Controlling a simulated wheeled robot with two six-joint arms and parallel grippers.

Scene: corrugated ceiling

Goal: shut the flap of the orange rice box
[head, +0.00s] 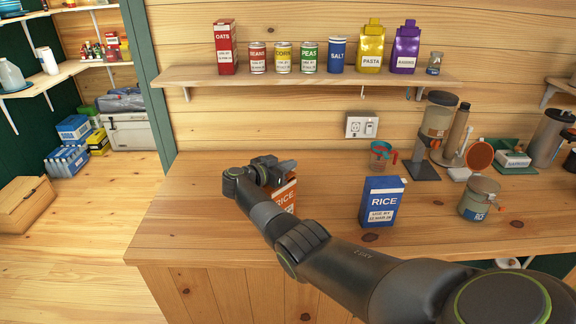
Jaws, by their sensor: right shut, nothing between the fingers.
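The orange rice box (286,197) stands upright on the wooden counter, left of the blue rice box. My right arm crosses in front of it and covers much of its left side. My right gripper (284,167) is shut and empty at the top of the orange box. Whether it touches the box cannot be told. The flap is hidden behind the gripper, so its position cannot be made out. My left gripper is not in view.
A blue rice box (382,201) stands right of the orange one. A shelf (300,84) with boxes and cans hangs above. The counter's left end is clear.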

